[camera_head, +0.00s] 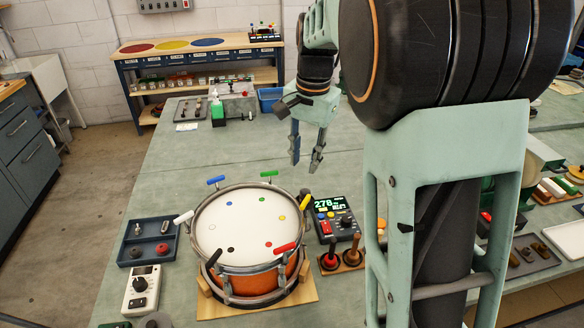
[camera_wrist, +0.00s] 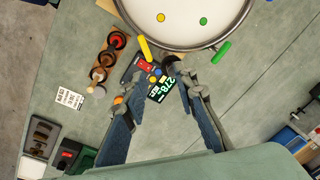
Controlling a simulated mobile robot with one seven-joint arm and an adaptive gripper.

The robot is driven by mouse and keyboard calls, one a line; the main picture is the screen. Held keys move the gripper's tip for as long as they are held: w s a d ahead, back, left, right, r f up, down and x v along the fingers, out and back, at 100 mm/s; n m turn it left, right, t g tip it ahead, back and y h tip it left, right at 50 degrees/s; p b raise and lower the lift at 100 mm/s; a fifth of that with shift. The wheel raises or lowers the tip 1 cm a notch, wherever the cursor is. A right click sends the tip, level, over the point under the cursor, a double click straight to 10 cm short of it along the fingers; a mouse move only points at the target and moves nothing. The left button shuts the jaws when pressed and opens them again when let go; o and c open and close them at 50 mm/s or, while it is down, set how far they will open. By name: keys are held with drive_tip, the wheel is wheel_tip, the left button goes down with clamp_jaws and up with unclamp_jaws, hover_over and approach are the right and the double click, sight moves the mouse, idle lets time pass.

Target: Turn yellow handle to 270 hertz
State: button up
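The drum (camera_head: 240,216) stands on a wooden base, with coloured T-handles around its rim matching dots on its white head. The yellow handle (camera_head: 302,205) is at the drum's right edge, beside the tuner (camera_head: 345,222). In the wrist view the yellow handle (camera_wrist: 144,48) lies at the drum's lower left rim, just beyond the tuner. The tuner's green display (camera_wrist: 165,88) appears to read 278; the last digit is small. My gripper (camera_head: 306,158) is open and empty, pointing down above and behind the yellow handle, apart from it. Its two fingers also show spread in the wrist view (camera_wrist: 162,88).
Dark and red knobbed tools stand in a wooden rack (camera_head: 350,262) right of the drum. A blue tray (camera_head: 150,240) and a white meter (camera_head: 141,289) lie to its left. Green (camera_wrist: 221,52) and red (camera_head: 285,247) handles stick out from the rim. The bench behind the drum is mostly clear.

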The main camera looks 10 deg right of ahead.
sight(305, 200)
drive_tip(key=shift+s+d+f+n+g, duration=0.1)
drive_tip(key=shift+s+f+n+g, duration=0.45)
drive_tip(key=shift+s+f, duration=0.35)
wheel_tip(305, 200, down, 11)
drive_tip(key=shift+w+r+p, duration=0.15)
drive_tip(key=shift+r+p, duration=0.05)
drive_tip(key=shift+p, duration=0.3)
clamp_jaws()
